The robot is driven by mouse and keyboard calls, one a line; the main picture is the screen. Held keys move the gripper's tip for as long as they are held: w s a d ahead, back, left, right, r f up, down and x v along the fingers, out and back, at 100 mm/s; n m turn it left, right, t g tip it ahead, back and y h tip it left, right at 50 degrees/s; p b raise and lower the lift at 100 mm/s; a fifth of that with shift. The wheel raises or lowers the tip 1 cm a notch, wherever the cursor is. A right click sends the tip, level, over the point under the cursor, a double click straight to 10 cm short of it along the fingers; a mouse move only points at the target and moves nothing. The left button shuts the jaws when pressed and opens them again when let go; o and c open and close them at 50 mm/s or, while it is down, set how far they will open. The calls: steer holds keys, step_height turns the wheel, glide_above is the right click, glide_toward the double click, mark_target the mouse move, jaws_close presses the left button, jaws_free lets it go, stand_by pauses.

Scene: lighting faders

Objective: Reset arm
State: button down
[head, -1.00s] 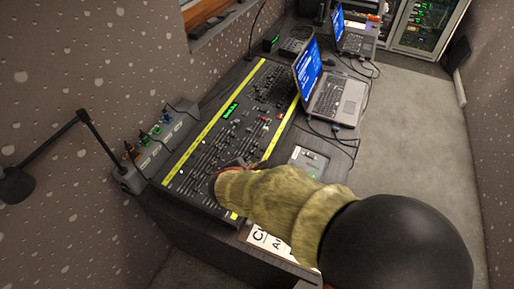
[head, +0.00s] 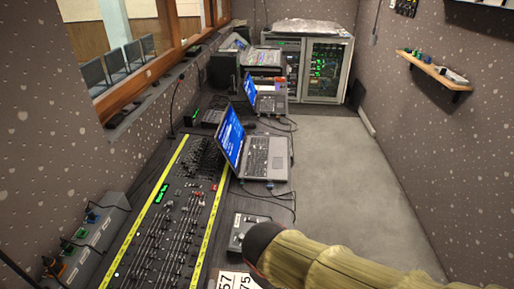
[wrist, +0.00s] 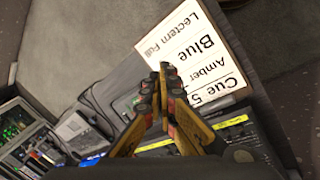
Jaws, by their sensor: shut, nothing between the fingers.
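My gripper (wrist: 160,82) shows in the wrist view with its two yellow and black fingers together and nothing between them. It hangs in front of a white cue card (wrist: 200,55) with printed lines such as "Blue" and "Amber". My arm in its tan sleeve enters the head view at the lower right, and the gripper itself is hidden there. The lighting console (head: 172,225), edged with yellow strips and covered in faders, lies on the desk left of my arm. The individual fader positions are too small to tell.
Two open laptops (head: 262,155) stand along the desk with loose cables. A small grey box (head: 243,232) lies right of the console. A socket strip (head: 88,240) is at the left wall. A rack cabinet (head: 325,65) stands at the back. The grey floor (head: 340,170) is clear.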

steer(key=s+d+r+m+t, duration=0.1)
steer(key=s+d+r+m, duration=0.1)
steer(key=d+r+m, duration=0.2)
steer(key=s+d+r+m+t+y, duration=0.1)
steer(key=s+d+r+m, duration=0.1)
steer(key=d+r+m, duration=0.3)
steer(key=d+r, duration=0.3)
steer(key=d, duration=0.1)
steer(key=shift+s+d+m+t+y, duration=0.3)
steer(key=shift+s+d+t, duration=0.05)
steer(key=shift+s+t, duration=0.05)
steer(key=c, duration=2.6)
jaws_free()
